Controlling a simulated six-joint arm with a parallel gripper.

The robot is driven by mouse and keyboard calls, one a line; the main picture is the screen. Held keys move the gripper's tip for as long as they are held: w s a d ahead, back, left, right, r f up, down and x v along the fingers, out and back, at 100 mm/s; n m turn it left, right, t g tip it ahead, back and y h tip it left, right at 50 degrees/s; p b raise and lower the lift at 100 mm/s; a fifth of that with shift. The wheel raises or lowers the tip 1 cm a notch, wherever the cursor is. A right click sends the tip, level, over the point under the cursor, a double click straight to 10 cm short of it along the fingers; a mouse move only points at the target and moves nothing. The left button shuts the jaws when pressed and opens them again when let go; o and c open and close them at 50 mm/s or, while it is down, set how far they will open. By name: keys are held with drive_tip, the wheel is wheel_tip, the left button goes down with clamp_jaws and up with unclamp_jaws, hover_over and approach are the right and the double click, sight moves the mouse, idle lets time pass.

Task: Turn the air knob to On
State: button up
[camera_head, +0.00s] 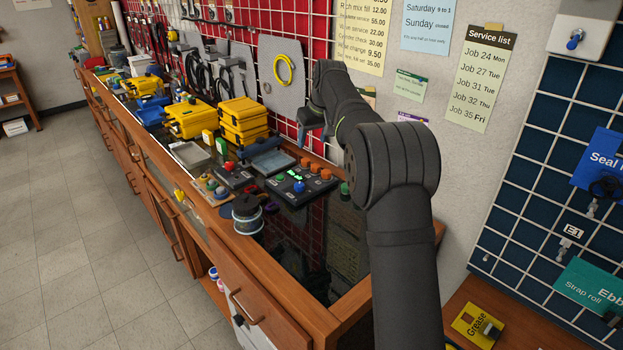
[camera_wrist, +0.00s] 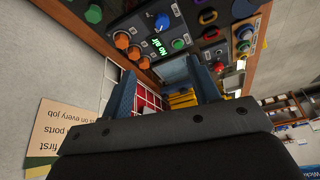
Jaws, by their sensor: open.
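A dark control panel (camera_head: 318,185) lies on the bench, with a blue knob (camera_head: 298,187) and a small green-lit display (camera_head: 292,176). In the wrist view, the blue knob (camera_wrist: 161,22) sits beside the display (camera_wrist: 158,45), which reads "No air". I cannot read the knob labels, so I cannot tell which knob is the air knob. Several orange knobs (camera_wrist: 121,40) line one edge of the panel. My gripper (camera_wrist: 160,68) is open and empty, apart from the panel. In the head view my gripper (camera_head: 314,128) hangs above and behind the panel, near the wall grid.
A wire spool (camera_head: 247,214) stands at the bench's front edge. The glossy dark bench top (camera_head: 300,235) in front of the panel is clear.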

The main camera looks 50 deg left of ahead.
sight(300, 185)
drive_tip(key=a+f+m, duration=0.1)
drive_tip(key=a+f, duration=0.1)
drive_tip(key=f, duration=0.4)
drive_tip(key=a+f+m+t, duration=0.1)
drive_tip(key=a+f, duration=0.2)
drive_tip(key=f, duration=0.4)
drive_tip(key=w+a+f+m, duration=0.1)
drive_tip(key=a+f+m, duration=0.1)
drive_tip(key=f, duration=0.5)
drive_tip(key=shift+a+t, duration=0.3)
drive_tip(key=shift+a, duration=0.2)
drive_tip(key=c, duration=1)
